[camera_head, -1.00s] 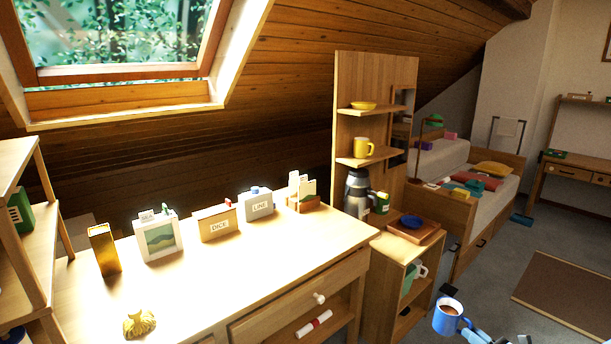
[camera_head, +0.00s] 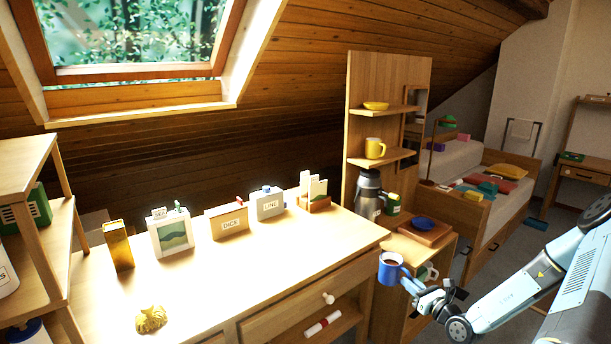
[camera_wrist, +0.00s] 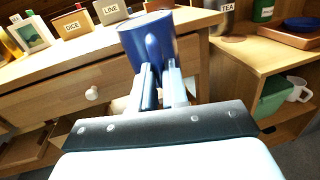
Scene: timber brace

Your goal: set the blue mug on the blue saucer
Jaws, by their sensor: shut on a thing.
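The blue mug (camera_head: 391,268) is upright with brown liquid inside. My gripper (camera_head: 413,288) is shut on its handle and holds it in the air in front of the desk's right end. In the wrist view the mug (camera_wrist: 143,40) is ahead of the fingers (camera_wrist: 163,82), its handle between them. The blue saucer (camera_head: 424,223) lies on a wooden tray (camera_head: 438,236) on top of the low cabinet, behind and to the right of the mug. In the wrist view the saucer (camera_wrist: 302,24) shows at the upper right edge.
A steel flask (camera_head: 367,195) and a green can (camera_head: 393,204) stand left of the tray. A yellow mug (camera_head: 374,148) is on a shelf above. The desk (camera_head: 250,275) holds boxes along its back. A white mug (camera_head: 428,273) is inside the cabinet.

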